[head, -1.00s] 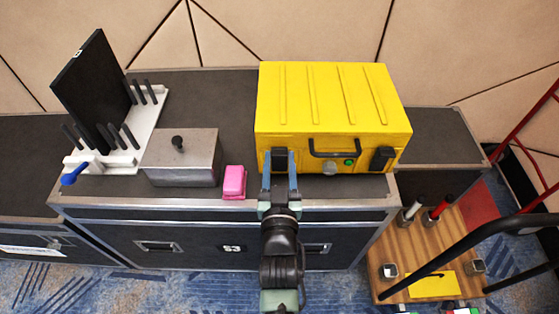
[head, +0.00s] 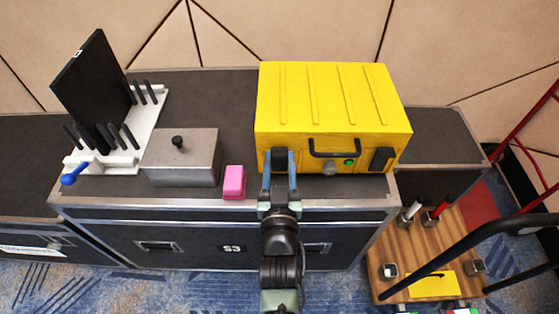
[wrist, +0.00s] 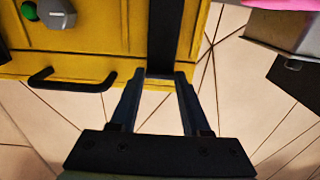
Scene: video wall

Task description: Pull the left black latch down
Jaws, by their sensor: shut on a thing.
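The yellow case (head: 330,100) stands on the dark flight case, its front towards me. The left black latch (head: 280,158) is on its front, partly hidden by my fingers. My gripper (head: 279,160) is shut on this latch, one finger on each side. In the wrist view, which shows the case upside down, the latch (wrist: 165,35) is a black strip running between the tips of my gripper (wrist: 160,75). The right black latch (head: 382,159) is free. I cannot tell how far the left latch has turned.
A black handle (head: 336,147), a grey knob (head: 330,168) and a green button (head: 349,162) lie between the latches. A pink block (head: 234,182), a grey metal box (head: 182,158) and a white rack (head: 118,150) stand left on the flight case (head: 225,215).

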